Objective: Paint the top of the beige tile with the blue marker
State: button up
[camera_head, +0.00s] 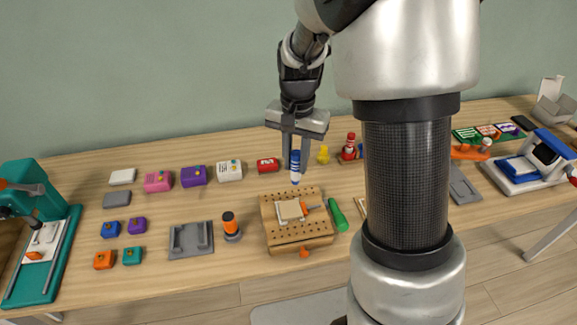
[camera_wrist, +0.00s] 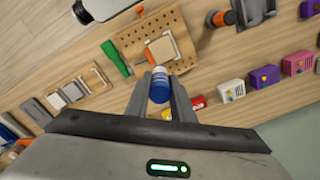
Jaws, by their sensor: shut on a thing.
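My gripper (camera_head: 295,160) points down above the table and is shut on the blue marker (camera_head: 295,168), a blue and white cylinder held upright. In the wrist view the marker (camera_wrist: 160,88) sits between the two fingers. The beige tile (camera_head: 290,210) lies on a wooden pegboard block (camera_head: 283,238), with an orange clamp (camera_head: 312,206) at its right side. The tile also shows in the wrist view (camera_wrist: 163,50). The marker's lower end is above the table, behind the pegboard and apart from the tile.
My arm hides part of the table.

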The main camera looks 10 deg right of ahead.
aim_at(293, 181)
jog(key=m, duration=0.1)
jog(key=f+m, duration=0.1)
jog(key=m, duration=0.2)
jog(key=shift+s+a+f, duration=0.15)
jog(key=shift+a+f, duration=0.15)
jog(key=shift+f, duration=0.1)
jog(key=shift+s+f+m, duration=0.1)
jog(key=shift+f+m, duration=0.3)
jog(key=shift+m, duration=0.5)
jog(key=shift+f+b, duration=1.95)
jog(key=shift+f, duration=0.6)
jog(key=shift+f+b, duration=0.3)
jog(key=shift+f, duration=0.15)
jog(key=shift+a+r, duration=0.1)
jog(key=shift+a, duration=0.25)
jog(key=shift+a+p, duration=0.3)
jog(key=shift+a, duration=0.1)
